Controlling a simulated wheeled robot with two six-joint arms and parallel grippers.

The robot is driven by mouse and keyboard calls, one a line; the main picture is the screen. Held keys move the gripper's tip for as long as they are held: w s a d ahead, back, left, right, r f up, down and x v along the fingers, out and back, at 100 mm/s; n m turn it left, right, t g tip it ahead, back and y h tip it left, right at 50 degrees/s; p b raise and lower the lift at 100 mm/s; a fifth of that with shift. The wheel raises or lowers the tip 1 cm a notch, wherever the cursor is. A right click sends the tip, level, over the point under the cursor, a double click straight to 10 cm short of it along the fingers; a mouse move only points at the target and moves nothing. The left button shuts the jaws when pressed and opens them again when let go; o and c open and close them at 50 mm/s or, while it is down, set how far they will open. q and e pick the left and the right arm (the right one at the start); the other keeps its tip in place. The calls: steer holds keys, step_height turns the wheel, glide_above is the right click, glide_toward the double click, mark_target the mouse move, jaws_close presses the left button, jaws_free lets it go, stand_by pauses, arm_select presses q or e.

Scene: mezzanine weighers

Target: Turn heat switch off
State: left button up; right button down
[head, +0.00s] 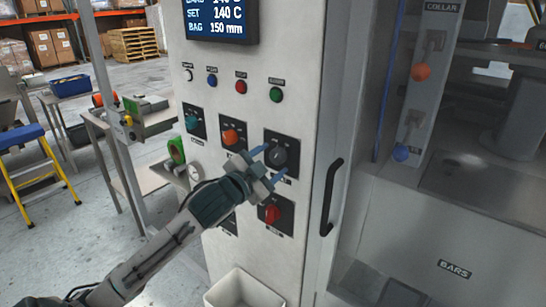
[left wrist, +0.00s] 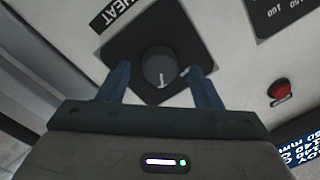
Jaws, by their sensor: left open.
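The heat switch is a dark round knob with a pale pointer line on a black square plate. It shows in the head view (head: 277,157) on the right side of the white panel, and near the middle of the left wrist view (left wrist: 159,68), with the HEAT label (left wrist: 115,15) beside its plate. My left gripper (head: 264,164) is open with its blue fingers pointing at the knob. In the left wrist view its fingertips (left wrist: 158,70) stand on either side of the knob, with gaps showing. Whether they reach the knob's depth is hard to tell. My right gripper is not in view.
Around the switch are an orange knob (head: 230,136), a teal knob (head: 191,122) and a red knob (head: 270,214) just below. Several push buttons and a display (head: 222,18) are above. A black door handle (head: 331,197) is to the right; a white bin (head: 243,290) is below.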

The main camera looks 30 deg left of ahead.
arm_select(q)
steer(key=shift+w, duration=0.75)
steer(key=c, duration=1)
